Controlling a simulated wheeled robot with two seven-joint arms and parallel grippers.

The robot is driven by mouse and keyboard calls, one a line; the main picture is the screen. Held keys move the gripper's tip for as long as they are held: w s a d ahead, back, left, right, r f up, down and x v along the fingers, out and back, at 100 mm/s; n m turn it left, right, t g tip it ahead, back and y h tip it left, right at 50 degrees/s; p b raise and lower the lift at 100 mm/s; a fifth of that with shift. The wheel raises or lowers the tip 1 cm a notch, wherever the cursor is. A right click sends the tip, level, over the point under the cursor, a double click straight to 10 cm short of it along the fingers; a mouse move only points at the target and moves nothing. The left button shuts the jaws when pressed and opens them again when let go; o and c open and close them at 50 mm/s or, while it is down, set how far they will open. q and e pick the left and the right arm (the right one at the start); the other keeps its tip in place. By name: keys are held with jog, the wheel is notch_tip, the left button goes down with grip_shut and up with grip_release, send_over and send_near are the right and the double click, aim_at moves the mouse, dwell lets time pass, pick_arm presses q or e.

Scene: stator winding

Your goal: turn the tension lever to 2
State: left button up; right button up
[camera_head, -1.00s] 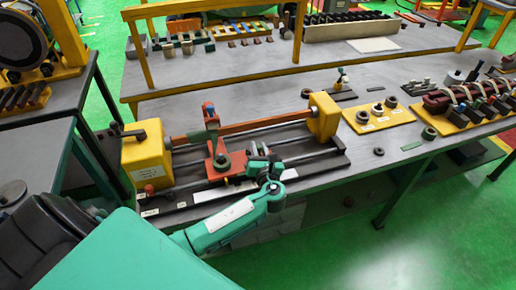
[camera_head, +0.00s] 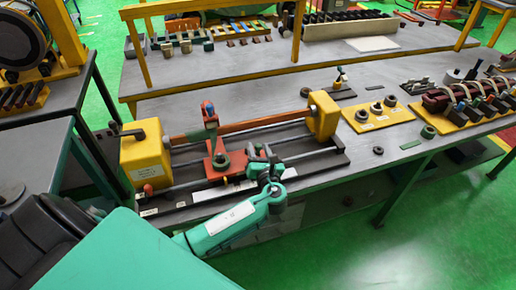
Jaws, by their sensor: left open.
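The winding machine has a yellow box (camera_head: 147,158) at its left end and a smaller yellow block (camera_head: 323,114) at its right end. A small lever with an orange-red knob (camera_head: 148,188) stands at the front foot of the left box; I take it for the tension lever. Small white labels (camera_head: 148,212) lie near it, too small to read. An orange-red carriage (camera_head: 222,160) sits on the dark rails. My left gripper (camera_head: 261,153) is open, just right of the carriage above the rails, well right of the knob. No right gripper shows.
A black crank handle (camera_head: 128,131) sticks out at the left box's top. An orange-brown bar (camera_head: 265,123) spans the machine. A yellow plate with dark rings (camera_head: 376,115) lies to the right. The bench front edge runs below my left arm.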

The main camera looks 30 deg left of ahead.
pick_arm(q)
jog(key=b+v, duration=0.2)
jog(key=v, duration=1)
jog(key=shift+s+d+b, duration=0.25)
jog(key=shift+b, duration=0.1)
